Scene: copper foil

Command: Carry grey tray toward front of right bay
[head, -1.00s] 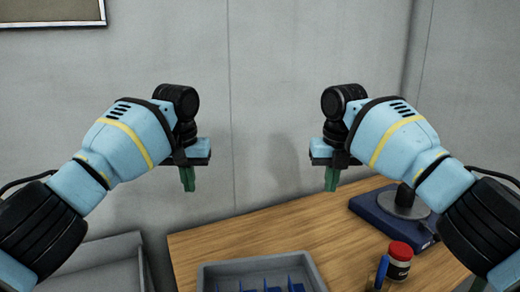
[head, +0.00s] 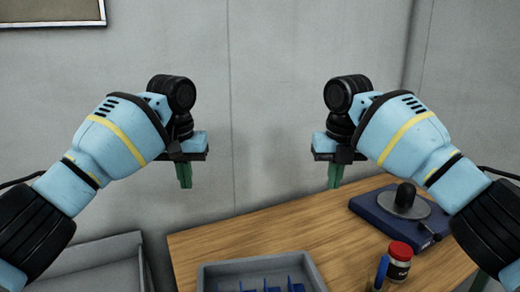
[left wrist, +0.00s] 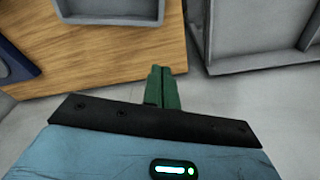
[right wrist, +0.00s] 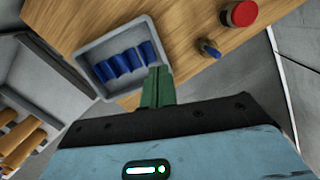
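The grey tray (head: 258,270) sits on the wooden table at the bottom of the head view, cut off by the frame edge. It holds several blue pieces. The tray also shows in the left wrist view (left wrist: 108,18) and in the right wrist view (right wrist: 92,52). My left gripper (head: 184,176) and right gripper (head: 335,176) hang in the air above the tray's level, to either side of it, apart from it. Their green fingers look closed together in the wrist views, with nothing between them. I cannot tell which structure is the right bay.
A grey walled structure (head: 105,262) stands left of the wooden table (head: 240,238). In the right wrist view, tan rolls (right wrist: 22,140) lie at the left. A red-lidded jar (head: 399,262), a blue marker (head: 381,271) and a blue-based device (head: 385,220) stand on the table's right.

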